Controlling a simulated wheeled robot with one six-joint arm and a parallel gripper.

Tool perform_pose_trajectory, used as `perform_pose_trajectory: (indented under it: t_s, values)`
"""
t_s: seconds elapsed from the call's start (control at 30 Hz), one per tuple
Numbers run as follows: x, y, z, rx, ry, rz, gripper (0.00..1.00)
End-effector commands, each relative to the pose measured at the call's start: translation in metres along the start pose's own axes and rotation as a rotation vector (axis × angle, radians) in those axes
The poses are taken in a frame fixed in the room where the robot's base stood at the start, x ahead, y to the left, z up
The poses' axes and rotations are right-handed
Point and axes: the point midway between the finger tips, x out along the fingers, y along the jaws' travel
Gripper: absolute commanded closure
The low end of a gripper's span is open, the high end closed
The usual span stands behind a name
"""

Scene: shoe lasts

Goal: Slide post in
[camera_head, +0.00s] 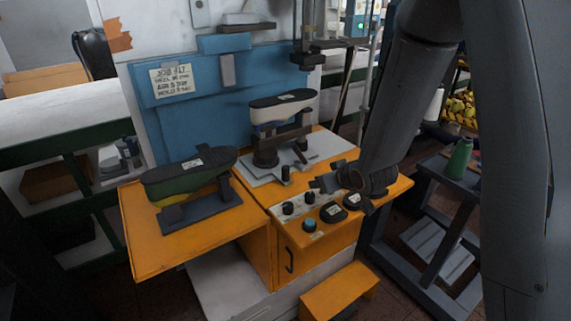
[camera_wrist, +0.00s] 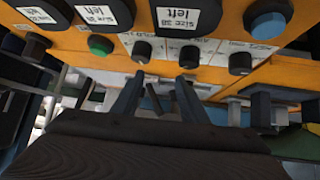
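My gripper (camera_head: 322,184) is above the right part of the orange bench, near the control knobs, its fingers pointing left. In the wrist view my gripper (camera_wrist: 157,95) has its two fingers apart, with a dark post-like piece (camera_wrist: 154,98) showing in the gap between them. I cannot tell whether they touch it. A short dark upright post (camera_head: 285,173) stands on the light grey plate (camera_head: 258,176), left of my gripper. A shoe last (camera_head: 283,108) with a black sole sits on the dark stand on that plate, sole up.
A green and yellow last (camera_head: 188,172) rests on a dark stand (camera_head: 203,206) on the left of the orange bench (camera_head: 150,246). Knobs (camera_head: 288,208) and a blue button (camera_head: 309,225) line the front panel. A blue backboard (camera_head: 190,122) stands behind. A side table (camera_head: 446,168) holds a green bottle.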

Motion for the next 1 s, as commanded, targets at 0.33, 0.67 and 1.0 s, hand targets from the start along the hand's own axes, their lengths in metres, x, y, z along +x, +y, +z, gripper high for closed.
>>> perform_pose_trajectory:
  t_s: [0.33, 0.67, 1.0]
  values:
    - [0.028, -0.054, -0.037, -0.049, 0.290, -0.179, 0.60]
    - [0.059, -0.065, -0.051, -0.052, 0.315, -0.194, 0.60]
    - [0.097, -0.072, -0.064, -0.050, 0.315, -0.192, 0.60]
